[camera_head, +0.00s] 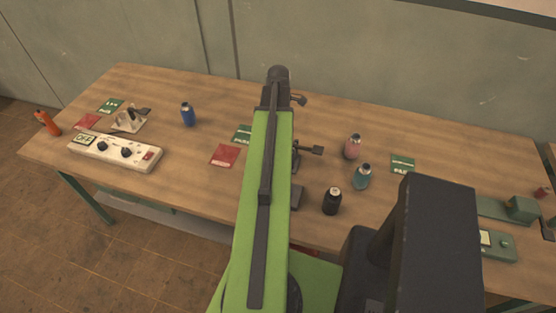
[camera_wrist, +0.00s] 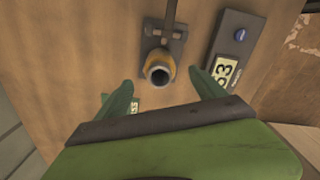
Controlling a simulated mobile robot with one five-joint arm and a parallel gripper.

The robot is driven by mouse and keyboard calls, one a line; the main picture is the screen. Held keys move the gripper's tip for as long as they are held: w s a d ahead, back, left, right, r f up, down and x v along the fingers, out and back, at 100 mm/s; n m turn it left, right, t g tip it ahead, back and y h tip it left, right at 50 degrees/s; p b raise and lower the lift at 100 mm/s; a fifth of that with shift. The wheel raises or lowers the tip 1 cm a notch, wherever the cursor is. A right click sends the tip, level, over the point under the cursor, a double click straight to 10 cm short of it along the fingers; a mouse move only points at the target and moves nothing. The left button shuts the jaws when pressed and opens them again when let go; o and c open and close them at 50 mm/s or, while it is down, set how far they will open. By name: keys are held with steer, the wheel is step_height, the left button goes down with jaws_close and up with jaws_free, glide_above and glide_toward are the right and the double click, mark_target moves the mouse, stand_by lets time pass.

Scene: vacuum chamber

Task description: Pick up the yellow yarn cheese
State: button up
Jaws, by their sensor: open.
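A yellow round-sided thing (camera_wrist: 160,68) with a dark round opening shows in the wrist view. It looks like the yellow yarn cheese, though its yarn is not clear at this size. My gripper (camera_wrist: 161,82) is open, with one green finger to each side of the yellow thing in the picture. Nothing is held, and I cannot tell the height gap. In the head view I do not see the yellow thing; my arm covers the middle of the table.
A grey box with a display (camera_wrist: 225,70) lies right of the stand. On the table (camera_head: 200,190) are a white control box (camera_head: 115,151), a blue bottle (camera_head: 188,114), pink (camera_head: 352,147), teal (camera_head: 362,177) and black (camera_head: 332,202) bottles, and flat cards. A wall closes the back.

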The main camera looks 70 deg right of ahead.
step_height(320, 180, down, 7)
steer(key=b, duration=0.6)
steer(key=shift+w+f, duration=0.1)
steer(key=shift+f, duration=0.05)
steer(key=shift+r, duration=0.2)
steer(key=shift+c, duration=0.3)
